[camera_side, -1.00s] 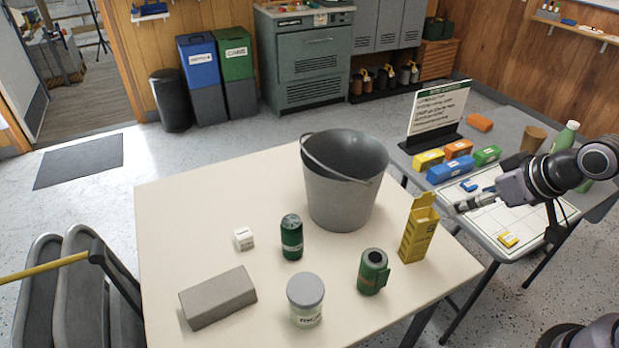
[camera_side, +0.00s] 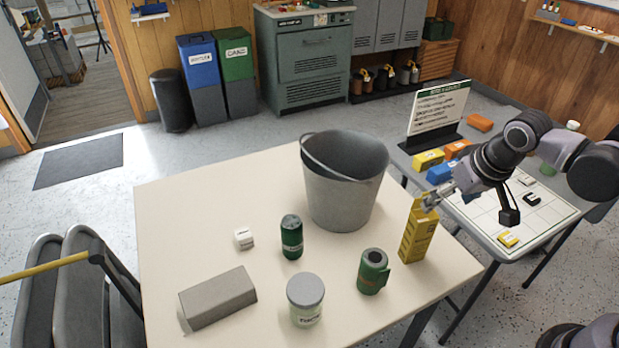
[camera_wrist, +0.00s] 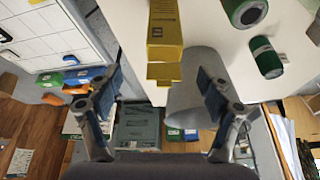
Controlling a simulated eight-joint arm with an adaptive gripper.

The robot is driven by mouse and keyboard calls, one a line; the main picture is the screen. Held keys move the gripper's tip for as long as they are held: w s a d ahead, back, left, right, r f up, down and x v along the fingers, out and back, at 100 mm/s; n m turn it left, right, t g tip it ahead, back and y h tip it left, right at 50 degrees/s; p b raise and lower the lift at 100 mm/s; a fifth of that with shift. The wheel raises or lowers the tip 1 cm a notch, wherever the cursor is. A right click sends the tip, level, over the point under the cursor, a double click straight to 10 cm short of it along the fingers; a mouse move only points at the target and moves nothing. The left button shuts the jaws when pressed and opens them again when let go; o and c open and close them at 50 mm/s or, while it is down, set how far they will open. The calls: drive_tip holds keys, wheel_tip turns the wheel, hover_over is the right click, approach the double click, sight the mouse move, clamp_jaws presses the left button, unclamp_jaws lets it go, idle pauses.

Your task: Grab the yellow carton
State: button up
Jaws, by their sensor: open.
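The yellow carton (camera_side: 417,236) stands upright near the right edge of the cream table (camera_side: 200,200), to the right of the grey bucket (camera_side: 338,195). My gripper (camera_side: 432,200) is at the carton's top in the side view, its fingers partly overlapping the carton's open flap. In the wrist view the carton (camera_wrist: 165,30) lies ahead and between the lines of my open, spread fingers (camera_wrist: 160,85), with its flap toward me. Nothing is held. I cannot tell whether a finger touches the flap.
A green mug (camera_side: 372,272) stands close to the left of the carton. A grey side table with a gridded sheet (camera_side: 480,215) lies right of the carton.

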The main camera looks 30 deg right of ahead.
sight(424, 216)
drive_tip(key=shift+w+a+x, duration=0.1)
drive_tip(key=shift+w+x, duration=0.05)
drive_tip(key=shift+x, duration=1.1)
drive_tip(key=shift+w+a+x, duration=0.1)
drive_tip(key=shift+w+x, duration=0.05)
drive_tip(key=shift+x, duration=1.15)
drive_tip(key=shift+w+a+x, duration=0.1)
drive_tip(key=shift+w+x, duration=0.05)
drive_tip(key=shift+x, duration=2.2)
clamp_jaws()
